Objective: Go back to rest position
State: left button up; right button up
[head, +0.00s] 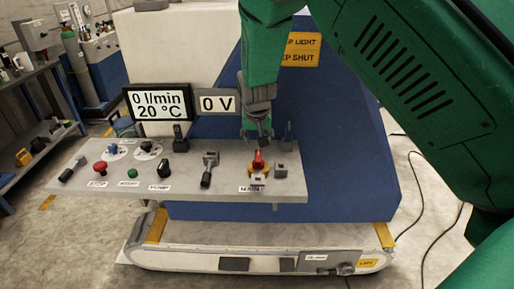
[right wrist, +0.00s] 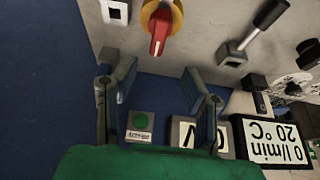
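My right gripper (head: 260,132) hangs from my green arm over the back of the control panel, above the red MAIN switch. In the right wrist view its two fingers (right wrist: 160,75) are apart with nothing between them. The red MAIN switch (head: 258,160) on its yellow base lies beyond the fingertips and also shows in the right wrist view (right wrist: 160,28); I see no contact. My left gripper is not in view.
The grey control panel (head: 80,190) carries a red stop button (head: 100,168), a green button (head: 132,173) and several levers. Two displays, 0 l/min 20 °C (head: 160,103) and 0 V (head: 216,103), stand behind it. A blue housing (head: 340,150) is right. A workbench (head: 40,85) stands left.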

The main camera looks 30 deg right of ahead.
jog(key=shift+v, duration=0.75)
